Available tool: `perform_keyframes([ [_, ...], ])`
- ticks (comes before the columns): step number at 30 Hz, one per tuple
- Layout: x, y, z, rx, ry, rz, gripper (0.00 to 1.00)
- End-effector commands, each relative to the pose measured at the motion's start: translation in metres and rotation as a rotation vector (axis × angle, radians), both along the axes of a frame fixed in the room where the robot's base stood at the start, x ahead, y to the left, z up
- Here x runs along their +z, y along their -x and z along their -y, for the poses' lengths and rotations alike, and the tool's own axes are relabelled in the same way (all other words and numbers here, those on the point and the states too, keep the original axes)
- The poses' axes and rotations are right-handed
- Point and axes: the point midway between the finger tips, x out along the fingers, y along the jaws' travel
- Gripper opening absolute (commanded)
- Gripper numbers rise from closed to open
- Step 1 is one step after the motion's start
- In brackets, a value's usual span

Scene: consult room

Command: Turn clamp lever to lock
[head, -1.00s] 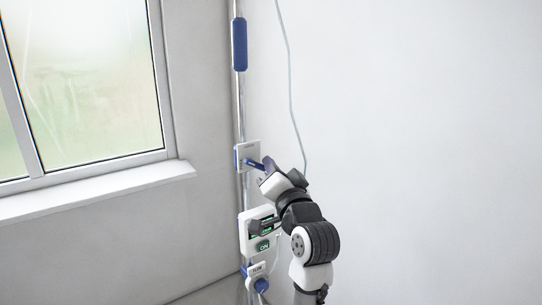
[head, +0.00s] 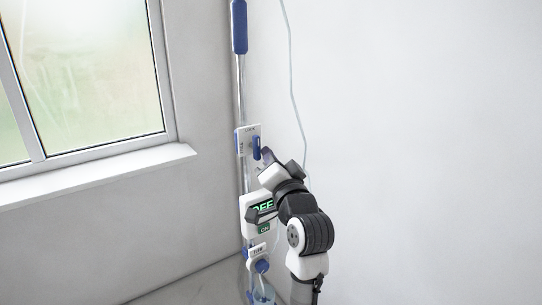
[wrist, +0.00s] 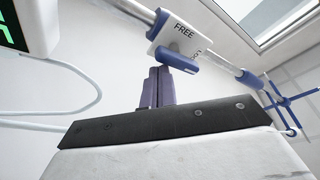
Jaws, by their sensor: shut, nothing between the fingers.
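The clamp's white plate (head: 242,138) sits on the metal pole, with its blue lever (head: 257,148) now upright, along the pole. In the wrist view the plate (wrist: 166,34) bears the word FREE, and a second label beside the lever is partly hidden. The lever (wrist: 175,61) lies roughly parallel to the pole there. My gripper (head: 266,155) is just right of and below the lever. Its two fingers (wrist: 156,72) are together and empty, tips close to the lever. I cannot tell whether they touch it.
Below the clamp, a white pump box (head: 247,207) shows a green OFF display and an ON label, partly behind my arm. A blue knob (head: 262,266) is lower. A thin tube (head: 291,80) hangs on the right. A window sill (head: 90,178) juts out left. The right wall is clear.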

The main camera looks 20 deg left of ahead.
Motion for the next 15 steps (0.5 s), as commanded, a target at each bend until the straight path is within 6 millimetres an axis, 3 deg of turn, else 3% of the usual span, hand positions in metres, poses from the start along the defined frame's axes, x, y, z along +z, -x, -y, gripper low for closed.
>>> perform_keyframes([
  [15,-0.0033,0.003,-0.0042,0.007,0.002,-0.002,0.0],
])
